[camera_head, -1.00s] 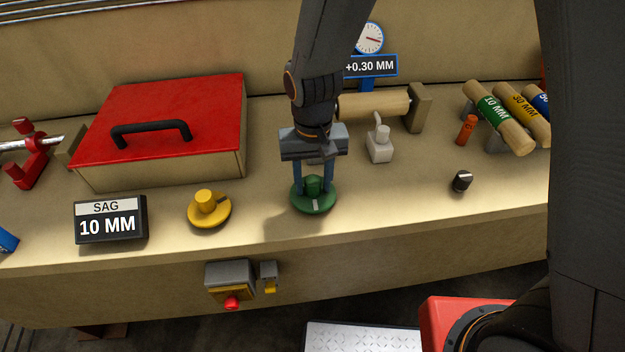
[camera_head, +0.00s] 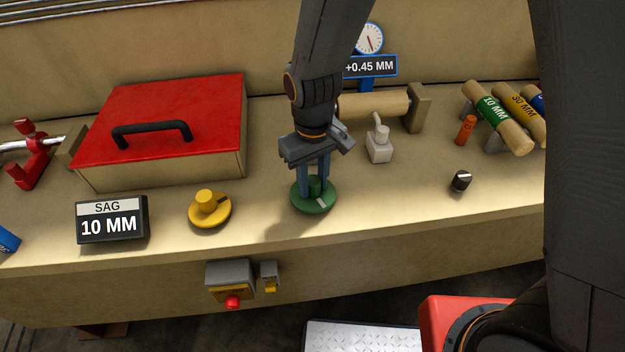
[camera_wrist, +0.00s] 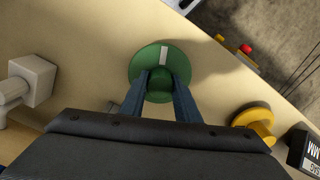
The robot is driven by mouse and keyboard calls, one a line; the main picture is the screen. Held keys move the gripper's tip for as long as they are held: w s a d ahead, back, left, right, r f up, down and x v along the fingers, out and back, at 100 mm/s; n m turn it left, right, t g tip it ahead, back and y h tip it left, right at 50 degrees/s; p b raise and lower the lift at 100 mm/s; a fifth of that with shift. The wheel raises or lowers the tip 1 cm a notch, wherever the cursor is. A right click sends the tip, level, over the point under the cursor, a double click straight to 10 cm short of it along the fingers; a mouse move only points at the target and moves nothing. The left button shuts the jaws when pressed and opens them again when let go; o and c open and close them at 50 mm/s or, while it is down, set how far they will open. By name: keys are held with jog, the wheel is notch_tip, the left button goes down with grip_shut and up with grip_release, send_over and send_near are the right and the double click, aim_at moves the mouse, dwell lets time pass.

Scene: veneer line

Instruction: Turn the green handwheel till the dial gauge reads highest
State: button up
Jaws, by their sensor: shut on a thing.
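The green handwheel (camera_head: 318,204) lies flat on the bench near its front edge, with a pale mark on its rim. My gripper (camera_head: 314,190) points down and is shut on the wheel's raised green hub. In the wrist view, the two blue fingers sit on either side of the hub of the green handwheel (camera_wrist: 149,59), with the pale mark beyond them. The dial gauge (camera_head: 369,38) stands at the back, its red needle pointing down and slightly right. The blue-framed readout (camera_head: 371,67) under it shows +0.45 MM; my arm partly covers its left end.
A yellow knob (camera_head: 209,206) and a black SAG display (camera_head: 111,220) reading 10 MM stand left of the wheel. Behind them is a red-lidded box (camera_head: 165,110). A grey fitting (camera_head: 380,147) and a small black knob (camera_head: 461,181) are to the right. A red button (camera_head: 232,302) is on the front.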

aim_at(313, 180)
jog(key=n, duration=0.7)
jog(key=shift+w+r, duration=0.1)
dwell(0.5)
jog(key=o, duration=1)
jog(key=shift+o, duration=0.2)
jog(key=shift+r+b, duration=0.9)
jog(key=shift+r, duration=2.95)
jog(key=s+d+f+m+b, duration=0.1)
jog(key=d+m, duration=0.6)
jog(key=d, duration=0.5)
jog(key=s+d+f+m+t+b, duration=0.1)
jog(key=d+f+m+b, duration=0.1)
jog(key=d+m, duration=0.5)
jog(key=d, duration=0.5)
jog(key=shift+s, duration=0.15)
